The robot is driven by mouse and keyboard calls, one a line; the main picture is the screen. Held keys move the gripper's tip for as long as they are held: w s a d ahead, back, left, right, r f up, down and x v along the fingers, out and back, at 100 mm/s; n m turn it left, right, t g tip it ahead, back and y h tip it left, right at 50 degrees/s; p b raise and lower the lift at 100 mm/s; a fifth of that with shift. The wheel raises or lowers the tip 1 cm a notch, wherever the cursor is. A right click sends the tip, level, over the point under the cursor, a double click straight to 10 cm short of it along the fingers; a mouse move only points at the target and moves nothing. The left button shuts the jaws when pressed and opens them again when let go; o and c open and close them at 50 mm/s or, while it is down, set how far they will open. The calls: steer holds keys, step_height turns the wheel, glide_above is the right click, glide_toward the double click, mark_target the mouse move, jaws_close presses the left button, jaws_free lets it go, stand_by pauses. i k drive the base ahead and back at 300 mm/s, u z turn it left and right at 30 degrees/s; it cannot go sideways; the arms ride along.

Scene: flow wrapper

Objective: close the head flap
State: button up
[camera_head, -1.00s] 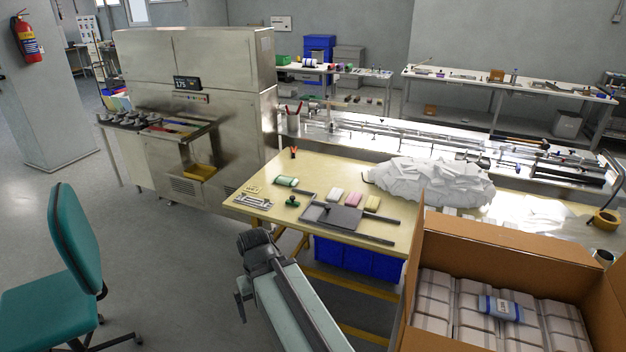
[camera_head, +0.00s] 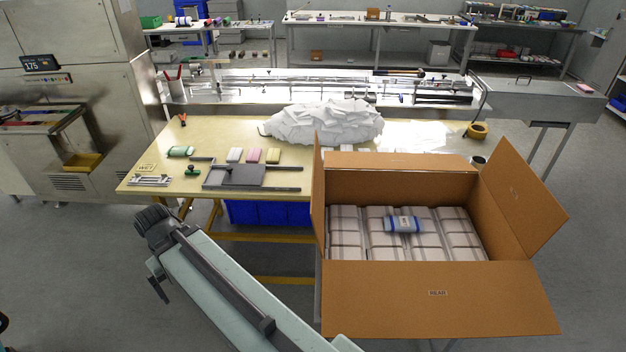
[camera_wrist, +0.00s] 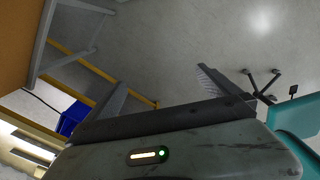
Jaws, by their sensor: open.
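A large open cardboard box (camera_head: 325,240) stands at the lower right of the head view, packed with pale wrapped packs (camera_head: 377,235). The right flap (camera_head: 525,190) leans outward and the left flap (camera_head: 318,190) stands about upright.
A blue-labelled roll-shaped item (camera_head: 404,224) lies on the packs. A yellow table (camera_head: 150,165) behind my arm holds a grey plate (camera_head: 235,176), small blocks and a white heap (camera_head: 325,123). A steel machine (camera_head: 70,150) stands at the left. Floor at the lower left is clear.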

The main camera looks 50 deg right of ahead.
mark_target(317, 193)
steer(key=k, duration=0.65)
steer(key=u, duration=0.55)
steer(key=i, duration=1)
steer(key=u, duration=0.05)
